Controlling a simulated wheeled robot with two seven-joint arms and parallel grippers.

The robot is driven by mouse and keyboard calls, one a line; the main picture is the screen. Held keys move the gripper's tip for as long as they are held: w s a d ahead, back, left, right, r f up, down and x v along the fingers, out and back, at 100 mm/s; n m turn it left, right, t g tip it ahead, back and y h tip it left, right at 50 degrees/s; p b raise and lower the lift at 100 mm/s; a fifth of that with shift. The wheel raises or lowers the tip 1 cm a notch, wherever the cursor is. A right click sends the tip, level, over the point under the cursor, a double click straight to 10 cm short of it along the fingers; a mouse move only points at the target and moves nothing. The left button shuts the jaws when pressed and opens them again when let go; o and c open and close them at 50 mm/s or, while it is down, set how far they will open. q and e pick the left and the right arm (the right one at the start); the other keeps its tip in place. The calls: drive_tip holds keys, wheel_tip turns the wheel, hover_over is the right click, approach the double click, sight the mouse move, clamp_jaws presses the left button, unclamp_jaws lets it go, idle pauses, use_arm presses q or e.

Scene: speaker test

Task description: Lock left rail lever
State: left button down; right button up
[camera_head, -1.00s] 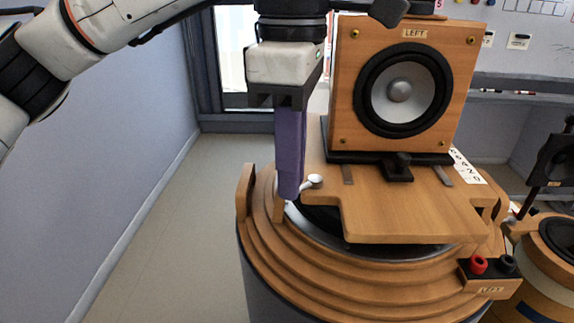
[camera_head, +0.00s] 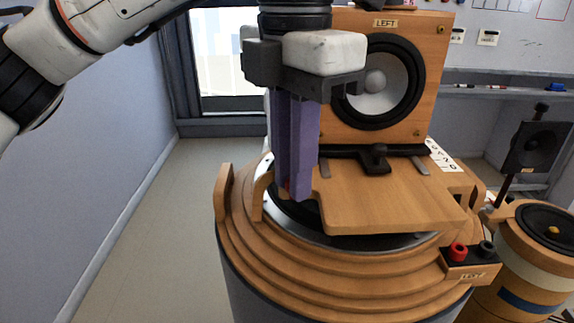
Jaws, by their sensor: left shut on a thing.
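My left gripper (camera_head: 297,194) has purple fingers and points down at the left edge of the flat wooden board (camera_head: 390,205). Its fingers are close together, shut on the rail lever, which they hide almost entirely. A small reddish spot shows beside the fingertips. The wooden speaker marked LEFT (camera_head: 423,95) stands upright on a black bracket (camera_head: 376,160) at the back of the board. The board lies over a round, stepped wooden base (camera_head: 340,268). My right gripper is not in view.
A curved wooden upright (camera_head: 223,190) rises from the base's left rim. A terminal block (camera_head: 468,270) with red and black posts sits at its front right. A second drum-shaped stand (camera_head: 535,262) and a small black speaker (camera_head: 538,147) are at right. The floor at left is clear.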

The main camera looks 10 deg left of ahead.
use_arm(q)
drive_tip(key=shift+w+d+r+n, duration=0.1)
drive_tip(key=shift+n, duration=0.2)
idle(0.4)
drive_tip(key=c, duration=1.7)
unclamp_jaws()
wheel_tip(320, 180, up, 10)
drive_tip(key=shift+r+p, duration=0.15)
drive_tip(key=shift+p, duration=1)
